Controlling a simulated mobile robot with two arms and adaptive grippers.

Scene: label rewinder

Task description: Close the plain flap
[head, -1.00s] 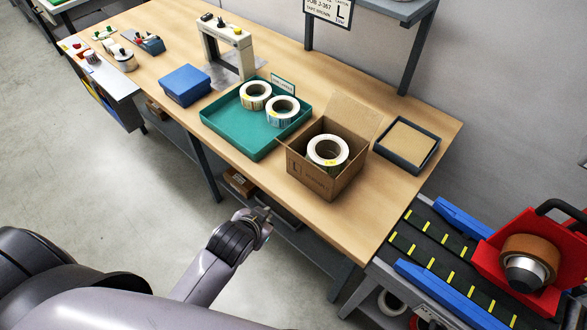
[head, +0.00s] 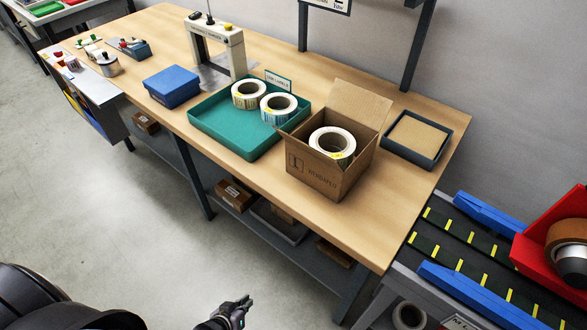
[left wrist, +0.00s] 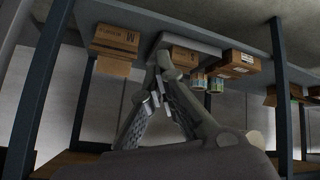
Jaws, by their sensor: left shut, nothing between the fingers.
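An open cardboard box (head: 328,178) with printing on its front stands near the front edge of the workbench. A white label roll (head: 332,146) lies inside it. A plain flap (head: 360,108) stands up at the box's back edge, tilted back. A smaller flap (head: 297,121) sticks out at its left side. My left gripper (head: 247,302) is shut and empty, low in front of the bench and well apart from the box. Its fingers (left wrist: 160,78) meet in the left wrist view, where the box does not show. My right gripper is not in view.
A teal tray (head: 205,130) with two label rolls sits left of the box, and a grey tray (head: 435,158) sits to its right. The workbench (head: 400,225) has bare wood before the grey tray. A conveyor (head: 480,255) stands at right. Cartons (left wrist: 118,40) lie on the under-shelf.

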